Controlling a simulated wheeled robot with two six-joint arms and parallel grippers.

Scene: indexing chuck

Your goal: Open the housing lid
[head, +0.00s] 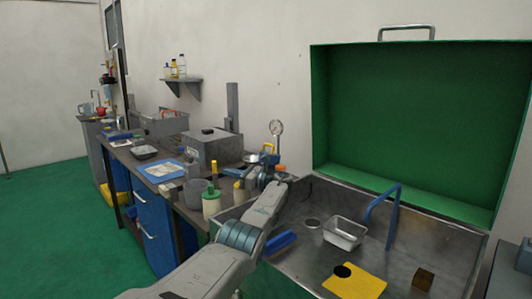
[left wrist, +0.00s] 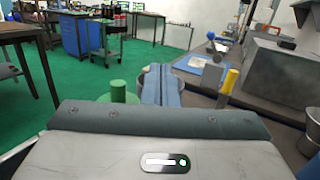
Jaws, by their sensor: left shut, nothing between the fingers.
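A grey box-shaped housing (head: 212,150) stands on the workbench, with a dark knob (head: 208,130) on its flat top, which looks closed. Its side seems to show at the right of the left wrist view (left wrist: 284,62). A large green lid (head: 415,115) with a metal handle on its upper edge stands raised behind a metal basin. I cannot tell for sure which one is the housing lid. My left gripper (left wrist: 160,88) is shut and empty, above the bench's front edge and apart from both. Its fingertips are small and cluttered in the head view. My right gripper is not in view.

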